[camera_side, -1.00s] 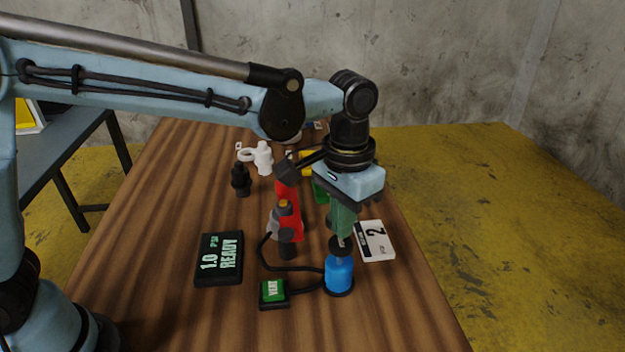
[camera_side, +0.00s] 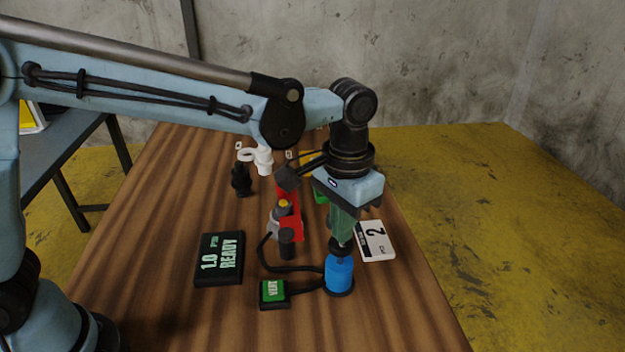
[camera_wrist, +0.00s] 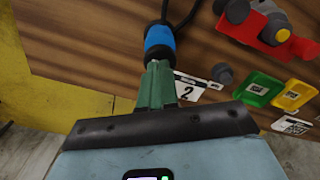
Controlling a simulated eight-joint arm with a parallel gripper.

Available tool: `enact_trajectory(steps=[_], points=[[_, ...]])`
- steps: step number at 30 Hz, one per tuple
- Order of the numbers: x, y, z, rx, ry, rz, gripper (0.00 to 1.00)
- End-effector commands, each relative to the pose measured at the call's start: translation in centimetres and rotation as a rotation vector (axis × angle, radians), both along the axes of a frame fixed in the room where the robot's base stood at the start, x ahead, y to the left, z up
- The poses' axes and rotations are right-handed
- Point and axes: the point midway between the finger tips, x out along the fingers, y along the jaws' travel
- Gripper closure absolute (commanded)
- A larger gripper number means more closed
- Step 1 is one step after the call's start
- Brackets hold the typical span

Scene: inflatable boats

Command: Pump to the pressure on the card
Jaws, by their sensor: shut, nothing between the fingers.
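My gripper (camera_side: 341,240) points down with its green fingers shut and empty. Its tips are at the black top of the blue pump (camera_side: 339,274); I cannot tell whether they touch it. In the wrist view the blue pump (camera_wrist: 159,36) lies just beyond the fingertips. The pressure display (camera_side: 219,259) reads "1.0 PSI READY". A white card (camera_side: 376,241) showing "2" lies right of the pump, its small print unclear; the card (camera_wrist: 187,90) also shows in the wrist view. A box with a green VENT button (camera_side: 272,291) is left of the pump, joined by a hose.
A red item (camera_side: 290,222) with a grey part and a dark knob stands behind the pump. Black (camera_side: 240,180) and white (camera_side: 263,159) fittings stand farther back. The front right tabletop is clear.

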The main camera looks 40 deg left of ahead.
Motion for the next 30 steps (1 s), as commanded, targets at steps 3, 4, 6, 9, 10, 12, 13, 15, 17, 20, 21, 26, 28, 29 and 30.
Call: enact_trajectory(steps=[3,4,6,9,10,12,13,15,17,20,21,26,28,29,30], points=[[0.0,0.0,-0.5,0.000,0.000,0.000,1.00],[0.0,0.0,-0.6,0.000,0.000,0.000,1.00],[0.0,0.0,-0.8,0.000,0.000,0.000,1.00],[0.0,0.0,-1.2,0.000,0.000,0.000,1.00],[0.0,0.0,-1.3,0.000,0.000,0.000,1.00],[0.0,0.0,-1.5,0.000,0.000,0.000,1.00],[0.0,0.0,-1.7,0.000,0.000,0.000,1.00],[0.0,0.0,-1.9,0.000,0.000,0.000,1.00],[0.0,0.0,-2.1,0.000,0.000,0.000,1.00],[0.0,0.0,-2.5,0.000,0.001,0.000,1.00],[0.0,0.0,-2.6,0.000,0.001,0.000,1.00],[0.0,0.0,-3.2,0.000,0.001,0.000,1.00],[0.0,0.0,-3.0,0.000,0.001,0.000,1.00],[0.0,0.0,-3.0,0.000,0.000,0.000,1.00],[0.0,0.0,-2.8,0.000,0.000,0.000,1.00]])
